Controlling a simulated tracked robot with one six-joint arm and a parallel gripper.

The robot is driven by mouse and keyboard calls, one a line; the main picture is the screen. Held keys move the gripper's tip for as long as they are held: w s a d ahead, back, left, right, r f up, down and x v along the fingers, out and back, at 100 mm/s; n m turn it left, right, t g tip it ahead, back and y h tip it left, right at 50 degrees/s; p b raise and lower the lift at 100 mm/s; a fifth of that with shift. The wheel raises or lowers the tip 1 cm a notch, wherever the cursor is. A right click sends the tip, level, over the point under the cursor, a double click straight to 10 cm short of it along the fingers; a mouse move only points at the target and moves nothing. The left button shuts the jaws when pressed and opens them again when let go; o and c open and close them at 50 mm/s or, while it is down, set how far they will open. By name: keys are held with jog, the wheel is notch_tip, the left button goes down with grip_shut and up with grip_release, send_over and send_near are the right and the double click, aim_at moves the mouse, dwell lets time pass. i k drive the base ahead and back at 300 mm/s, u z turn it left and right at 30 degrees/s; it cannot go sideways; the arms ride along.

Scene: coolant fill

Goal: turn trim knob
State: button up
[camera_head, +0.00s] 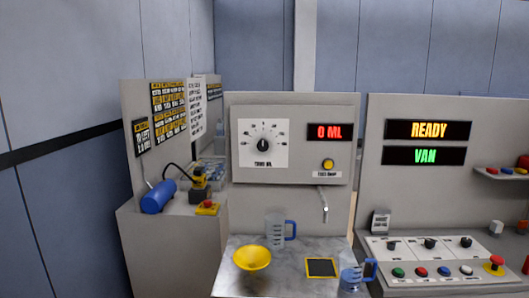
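A black knob (263,144) sits at the centre of a white square dial plate (246,160) on the grey upright panel in the middle. Its pointer appears to point upward. Tick marks ring it, and the small label under it is too blurred to read surely. Several smaller black knobs, one of them in the middle (429,243), sit on the white sloping panel at the right; their labels are unreadable. I cannot tell for sure which knob is named trim. My gripper is not in view.
Beside the dial are a red "0 ML" display (330,132) and a yellow button (328,164). A spout (324,205) hangs below. The counter holds a yellow funnel (252,258) and two clear jugs with blue handles (275,230) (350,277). Displays read READY (429,130) and VAN (425,156).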

aim_at(263, 144)
jog(key=k, duration=1.2)
jog(key=u, duration=0.6)
jog(key=i, duration=1.75)
jog(key=z, duration=0.5)
jog(key=i, duration=0.65)
jog(key=z, duration=0.35)
